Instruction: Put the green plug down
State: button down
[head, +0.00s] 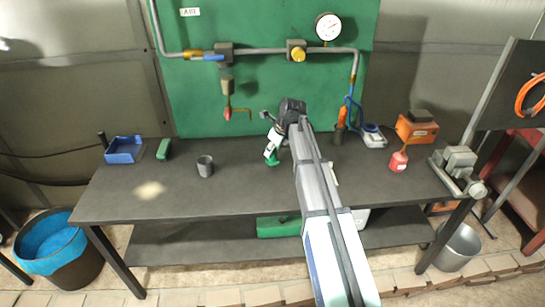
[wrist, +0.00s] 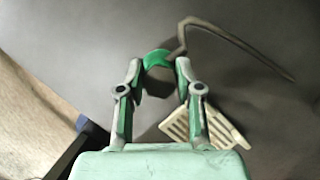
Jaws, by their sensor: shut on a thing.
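The green plug (head: 271,160) shows at the lower end of my gripper (head: 270,151), over the middle of the dark workbench (head: 225,196). In the wrist view, my gripper (wrist: 159,72) is shut on the plug, and the plug's green rounded top (wrist: 156,57) shows between and just beyond the fingertips. A darker part lies between the fingers below the green. The plug is low, close to the bench top; I cannot tell whether it touches it.
A beige slotted piece (wrist: 203,124) lies near my gripper. Bench between cup and gripper is clear.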

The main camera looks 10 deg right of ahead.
aim_at(273, 158)
jog(key=shift+f+p, duration=0.5)
jog(key=shift+f, duration=1.65)
jog(key=shift+f, duration=0.1)
jog(key=c, duration=0.8)
grip_release()
jog(key=shift+o, duration=0.2)
jog(key=b+v, duration=0.2)
jog(key=v, duration=1)
jog(key=shift+b, duration=0.4)
